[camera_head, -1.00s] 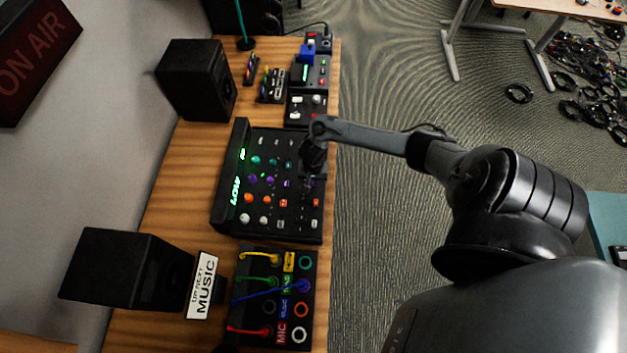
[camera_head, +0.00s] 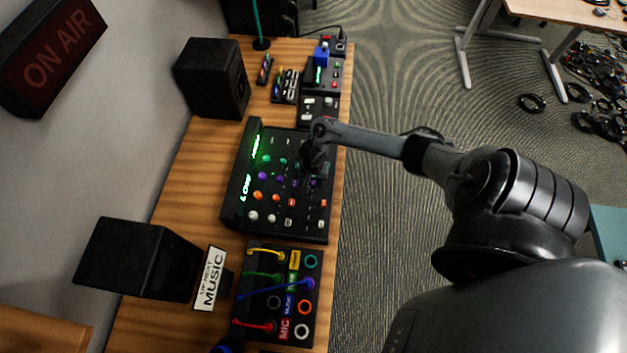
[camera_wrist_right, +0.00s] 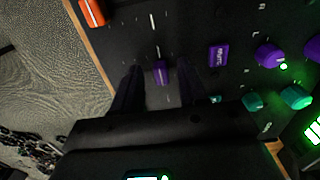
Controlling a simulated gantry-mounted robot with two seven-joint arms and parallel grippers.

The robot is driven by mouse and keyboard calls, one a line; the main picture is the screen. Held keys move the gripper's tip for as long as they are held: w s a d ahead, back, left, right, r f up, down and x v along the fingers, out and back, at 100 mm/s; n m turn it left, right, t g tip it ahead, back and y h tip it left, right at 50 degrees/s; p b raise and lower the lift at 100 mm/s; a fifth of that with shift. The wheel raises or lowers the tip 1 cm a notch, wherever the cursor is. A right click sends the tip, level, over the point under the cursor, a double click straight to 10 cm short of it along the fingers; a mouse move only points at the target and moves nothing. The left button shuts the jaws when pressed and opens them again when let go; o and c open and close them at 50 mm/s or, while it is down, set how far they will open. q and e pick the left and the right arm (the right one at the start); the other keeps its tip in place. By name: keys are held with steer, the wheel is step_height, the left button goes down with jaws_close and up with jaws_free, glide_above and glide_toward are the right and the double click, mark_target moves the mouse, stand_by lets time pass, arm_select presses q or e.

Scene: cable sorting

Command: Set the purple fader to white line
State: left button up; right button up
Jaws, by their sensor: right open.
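The purple fader (camera_wrist_right: 161,72) shows in the right wrist view on the black mixer panel. A white line (camera_wrist_right: 157,51) is marked on the panel just above it in that view, apart from the fader cap. My right gripper (camera_wrist_right: 160,88) is open, with one dark finger on each side of the purple fader. I cannot tell whether either finger touches it. In the head view my right gripper (camera_head: 315,168) is over the right side of the mixer (camera_head: 238,200) and hides part of it. My left gripper is not in view.
A purple button (camera_wrist_right: 217,55), purple knobs (camera_wrist_right: 270,55) and teal knobs (camera_wrist_right: 295,97) sit right of the fader in the wrist view. An orange fader (camera_wrist_right: 92,12) is at upper left. A patch panel (camera_head: 270,310) with cables and a speaker (camera_head: 135,260) stand nearby.

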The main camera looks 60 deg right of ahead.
mark_target(314, 183)
step_height(314, 183, up, 11)
steer(key=p, duration=0.4)
steer(key=shift+f, duration=0.15)
